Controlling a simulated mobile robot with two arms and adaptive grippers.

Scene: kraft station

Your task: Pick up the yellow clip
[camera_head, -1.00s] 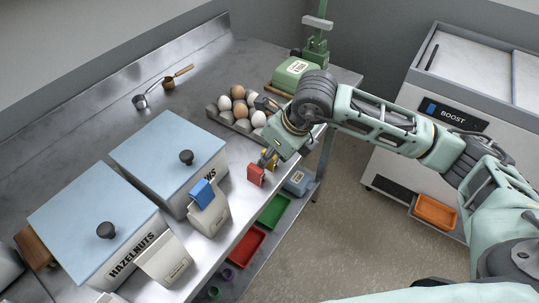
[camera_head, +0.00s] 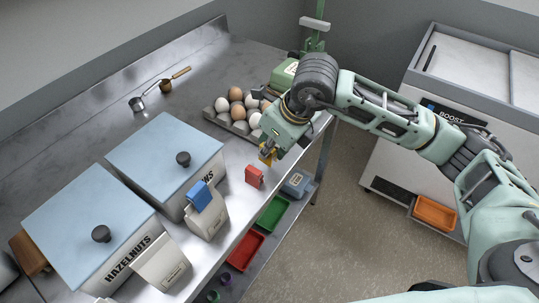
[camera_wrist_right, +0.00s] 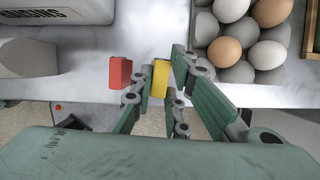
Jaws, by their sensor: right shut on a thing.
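The yellow clip (camera_head: 267,156) is between the fingers of my right gripper (camera_head: 270,149), near the front edge of the steel counter. In the right wrist view the yellow clip (camera_wrist_right: 160,83) stands upright between the fingertips of my right gripper (camera_wrist_right: 160,80), which is shut on it. A red clip (camera_head: 254,176) stands on the counter just beside it, apart from the gripper. It also shows to the left of the yellow clip in the right wrist view (camera_wrist_right: 120,72). My left gripper is not in view.
An egg tray (camera_head: 213,116) with several eggs lies behind the gripper. A blue-lidded bin (camera_head: 160,150), a bag with a blue clip (camera_head: 199,194) and a hazelnuts bin (camera_head: 85,215) stand to the left. Coloured trays, one of them green (camera_head: 271,215), sit on the shelf below.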

